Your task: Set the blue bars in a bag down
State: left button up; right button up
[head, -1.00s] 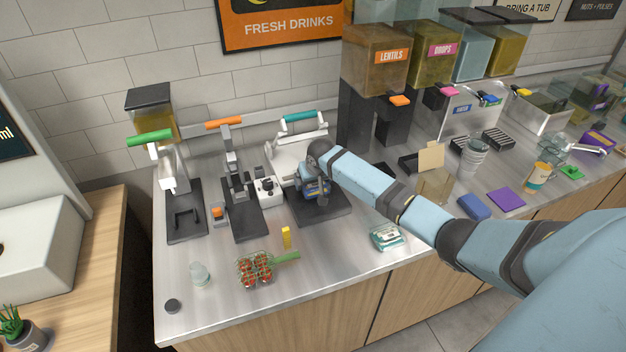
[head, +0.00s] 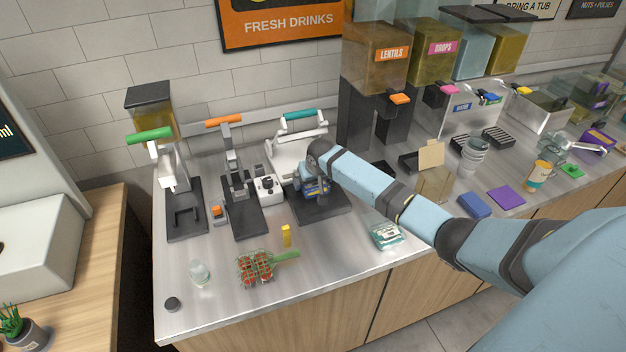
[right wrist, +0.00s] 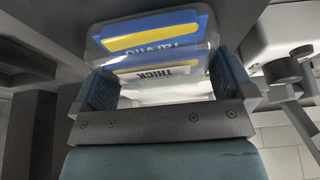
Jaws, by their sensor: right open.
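The bag of blue bars (right wrist: 150,48) is clear, with blue, yellow and white printed wrappers inside, in the right wrist view. In the head view the bag (head: 317,189) is a small blue and yellow patch over the dark base (head: 327,211) of the teal-handled machine. My right gripper (right wrist: 165,88) is open, with a blue-padded finger on each side of the bag. Its wrist hides part of the bag in the head view. I cannot tell whether the bag's bottom touches the base. My left gripper is not in view.
The teal-handled machine (head: 290,158) stands just behind the bag, and an orange-handled machine (head: 233,170) stands to the left.

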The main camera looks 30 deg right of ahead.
jog(key=shift+r, duration=0.1)
jog(key=shift+p+v, duration=1.15)
jog(key=shift+p, duration=0.3)
jog(key=shift+s+r, duration=0.2)
jog(key=shift+r, duration=0.2)
jog(key=shift+v, duration=1.1)
jog(key=shift+s+a+r, duration=0.1)
jog(key=shift+s+r, duration=0.15)
jog(key=shift+r, duration=0.35)
